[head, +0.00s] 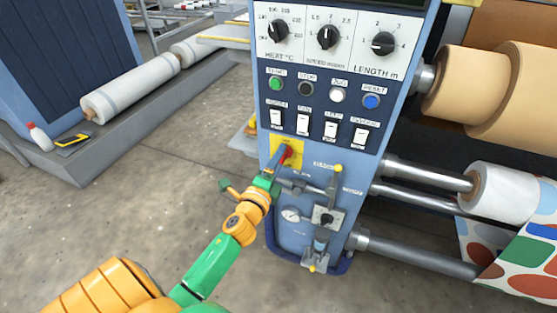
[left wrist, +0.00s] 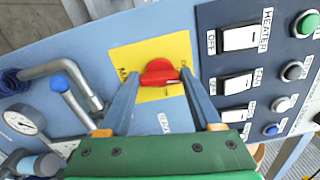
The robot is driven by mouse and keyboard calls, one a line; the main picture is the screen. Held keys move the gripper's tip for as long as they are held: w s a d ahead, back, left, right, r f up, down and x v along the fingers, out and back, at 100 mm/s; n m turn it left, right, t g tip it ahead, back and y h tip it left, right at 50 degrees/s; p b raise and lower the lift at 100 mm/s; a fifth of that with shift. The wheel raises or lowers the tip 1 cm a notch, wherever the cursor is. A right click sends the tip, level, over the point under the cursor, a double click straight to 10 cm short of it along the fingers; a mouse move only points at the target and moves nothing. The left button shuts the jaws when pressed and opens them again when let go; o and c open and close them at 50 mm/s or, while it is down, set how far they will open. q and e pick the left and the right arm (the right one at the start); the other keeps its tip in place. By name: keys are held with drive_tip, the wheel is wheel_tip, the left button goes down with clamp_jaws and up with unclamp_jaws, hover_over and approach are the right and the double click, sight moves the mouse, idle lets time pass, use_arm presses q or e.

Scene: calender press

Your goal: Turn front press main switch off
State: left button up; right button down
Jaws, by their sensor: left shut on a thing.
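The front press main switch is a red rotary knob (head: 288,152) on a yellow plate (head: 293,143), low on the blue press panel, below the row of white rocker switches. It also shows in the left wrist view as a red knob (left wrist: 160,70) on the yellow plate (left wrist: 127,56). My left gripper (head: 278,162) reaches the knob from below left. Its two fingers are shut on the knob, one on each side. The plate's lettering is partly hidden and too small to read fully. My right gripper is not in view.
Above are white rocker switches (head: 303,124), coloured push buttons (head: 306,88) and dials (head: 327,37). A pressure gauge (head: 291,215) and valve fittings (head: 325,216) sit just below the switch. Rollers (head: 430,173) stand right of the panel.

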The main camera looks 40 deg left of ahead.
use_arm(q)
drive_tip(key=shift+f+n, duration=0.1)
drive_tip(key=shift+n, duration=0.7)
drive_tip(key=o, duration=1.4)
drive_tip(key=shift+s, duration=0.1)
drive_tip(key=v, duration=0.7)
